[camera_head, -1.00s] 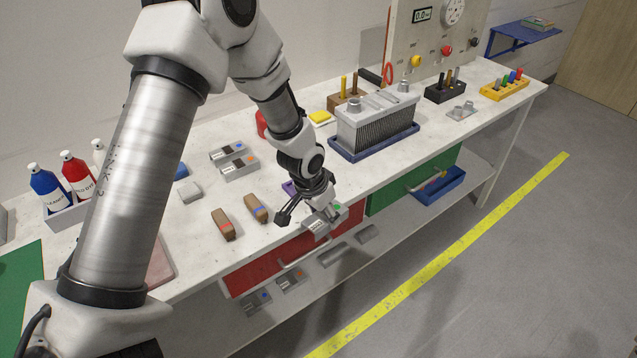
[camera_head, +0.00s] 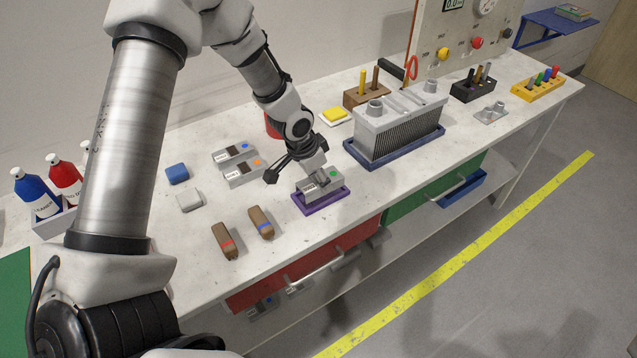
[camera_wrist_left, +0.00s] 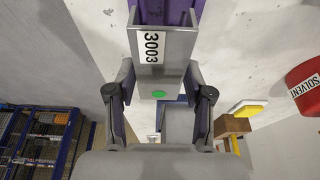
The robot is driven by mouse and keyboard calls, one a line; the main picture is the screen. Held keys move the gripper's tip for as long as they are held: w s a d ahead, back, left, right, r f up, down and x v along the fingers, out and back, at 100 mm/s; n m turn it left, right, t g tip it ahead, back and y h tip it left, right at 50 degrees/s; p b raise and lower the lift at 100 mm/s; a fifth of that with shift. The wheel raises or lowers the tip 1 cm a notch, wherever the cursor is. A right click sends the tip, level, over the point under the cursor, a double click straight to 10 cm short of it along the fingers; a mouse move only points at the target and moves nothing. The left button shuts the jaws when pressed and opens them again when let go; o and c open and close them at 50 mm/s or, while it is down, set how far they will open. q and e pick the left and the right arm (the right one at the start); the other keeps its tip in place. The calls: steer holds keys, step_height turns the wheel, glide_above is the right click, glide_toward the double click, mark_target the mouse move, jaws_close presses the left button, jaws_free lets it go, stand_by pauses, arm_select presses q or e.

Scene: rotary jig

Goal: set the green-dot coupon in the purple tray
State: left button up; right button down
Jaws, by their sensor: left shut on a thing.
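The green-dot coupon (camera_head: 318,184) is a grey metal piece with a white label and a green dot. My left gripper (camera_head: 312,176) is shut on it. In the left wrist view the coupon (camera_wrist_left: 160,75), labelled 3003, sits between the two fingers (camera_wrist_left: 160,97). The purple tray (camera_head: 322,204) lies on the bench directly under the coupon, and part of it shows in the wrist view (camera_wrist_left: 185,8). The coupon is over or in the tray; I cannot tell whether it touches the tray floor. My right gripper is not in view.
Two grey coupons, one with a blue dot (camera_head: 233,154) and one with an orange dot (camera_head: 243,172), lie left of the gripper. Two brown blocks (camera_head: 261,223) lie in front left. A finned grey block in a blue tray (camera_head: 360,157) stands to the right. The bench front edge is close.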

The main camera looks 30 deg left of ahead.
mark_target(316, 181)
arm_select(q)
steer(key=x, duration=0.3)
steer(key=shift+a+f, duration=0.3)
steer(key=shift+s+d+r, duration=0.1)
steer(key=shift+s+r, duration=0.05)
steer(key=shift+r, duration=0.1)
jaws_close()
steer(key=shift+s+b, duration=0.1)
steer(key=shift+b, duration=0.2)
steer(key=shift+f, duration=0.2)
steer(key=o, duration=1.4)
jaws_free()
steer(key=shift+w+f, duration=0.1)
steer(key=shift+w, duration=0.1)
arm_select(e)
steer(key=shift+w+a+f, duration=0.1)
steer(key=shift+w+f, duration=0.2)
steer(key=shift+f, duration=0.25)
arm_select(q)
steer(key=shift+s, duration=0.1)
